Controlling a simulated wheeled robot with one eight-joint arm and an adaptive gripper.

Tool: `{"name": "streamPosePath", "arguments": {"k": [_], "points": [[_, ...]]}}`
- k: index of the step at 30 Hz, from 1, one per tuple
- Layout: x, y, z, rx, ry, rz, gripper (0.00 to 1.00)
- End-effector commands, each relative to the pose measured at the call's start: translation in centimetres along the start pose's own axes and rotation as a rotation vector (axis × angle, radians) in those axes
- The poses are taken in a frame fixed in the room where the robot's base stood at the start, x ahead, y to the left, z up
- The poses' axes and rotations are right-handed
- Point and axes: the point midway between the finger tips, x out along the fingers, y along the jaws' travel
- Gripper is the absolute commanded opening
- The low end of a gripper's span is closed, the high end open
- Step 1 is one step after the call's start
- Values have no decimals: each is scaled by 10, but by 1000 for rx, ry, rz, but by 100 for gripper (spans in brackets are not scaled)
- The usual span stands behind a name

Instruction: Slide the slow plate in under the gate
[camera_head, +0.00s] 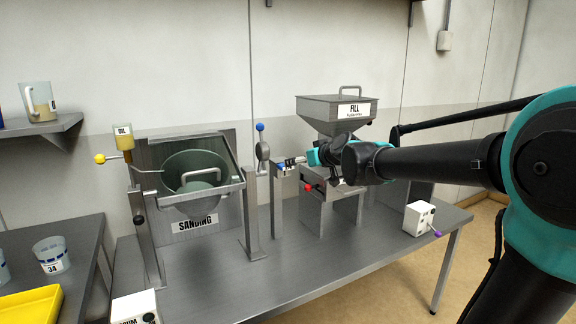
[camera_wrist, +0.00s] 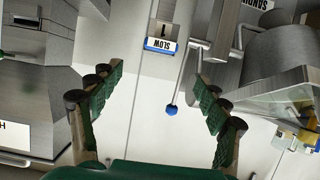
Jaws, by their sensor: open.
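The slow plate (camera_wrist: 160,44), a small block with a blue edge and the word SLOW, shows upside down near the top of the wrist view. In the head view a blue-edged piece (camera_head: 281,167) sits on a narrow stand, partly hidden near my gripper. My gripper (camera_head: 305,158) is over the bench between the stand and the FILL hopper. In the wrist view my gripper (camera_wrist: 158,84) has its two green-padded fingers wide apart, with nothing between them; the plate lies beyond the tips. I cannot tell for certain which part is the gate.
The FILL hopper (camera_head: 337,108) stands at the right, above a red knob (camera_head: 308,187). A blue-knobbed lever (camera_head: 260,128) and the SANDING drum (camera_head: 192,175) are at the left. A white box (camera_head: 419,217) is on the bench (camera_head: 300,270), whose front is mostly clear.

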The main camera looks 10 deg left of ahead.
Motion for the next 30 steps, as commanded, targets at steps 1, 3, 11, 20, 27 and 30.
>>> {"name": "streamPosePath", "arguments": {"k": [1, 3, 11, 20, 27, 30], "points": [[9, 0, 0, -1, 0, -1, 76], [20, 0, 0, -2, -1, -1, 76], [61, 0, 0, -1, -1, -1, 76], [100, 0, 0, -1, -1, -1, 76], [112, 0, 0, 0, -1, 0, 76], [112, 0, 0, 0, -1, 0, 76]]}}
